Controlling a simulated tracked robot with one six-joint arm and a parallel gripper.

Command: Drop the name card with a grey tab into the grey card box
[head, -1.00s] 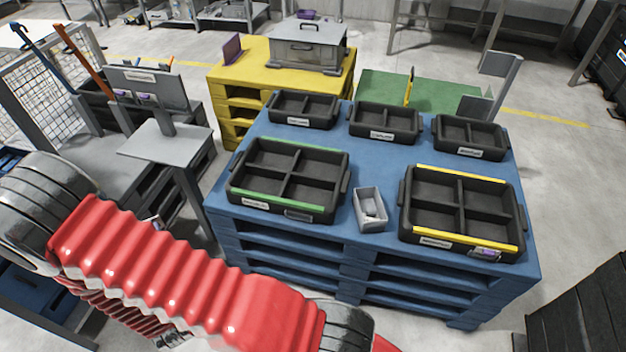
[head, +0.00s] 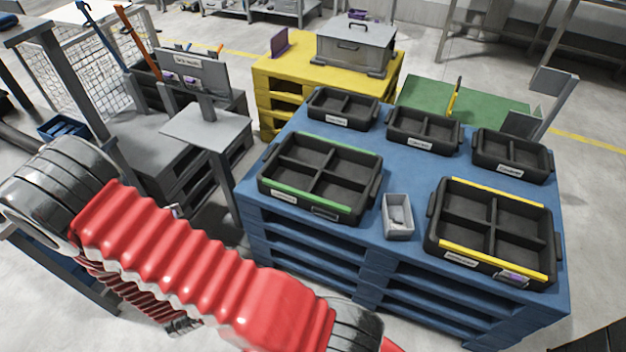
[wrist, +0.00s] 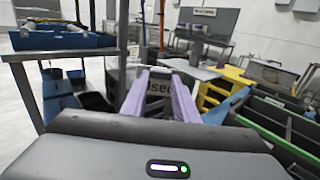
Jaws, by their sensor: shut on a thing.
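In the wrist view, my gripper (wrist: 160,88) has two purple fingers shut on a dark grey name card (wrist: 159,88). Part of its pale lettering shows between them; I cannot make out the tab's colour. In the head view, the gripper and card are out of sight; only my red arm shows. A small light grey open box (head: 398,229) stands on the blue pallet between two large black trays, with something pale inside. It looks like the grey card box. My gripper is apart from it.
A green-edged tray (head: 318,211) and a yellow-edged tray (head: 438,241) flank the grey box. Smaller black trays (head: 424,144) line the back of the blue pallet (head: 305,250). A grey stand (head: 205,128) is to the left. A lidded grey bin (head: 355,50) sits on the yellow pallet.

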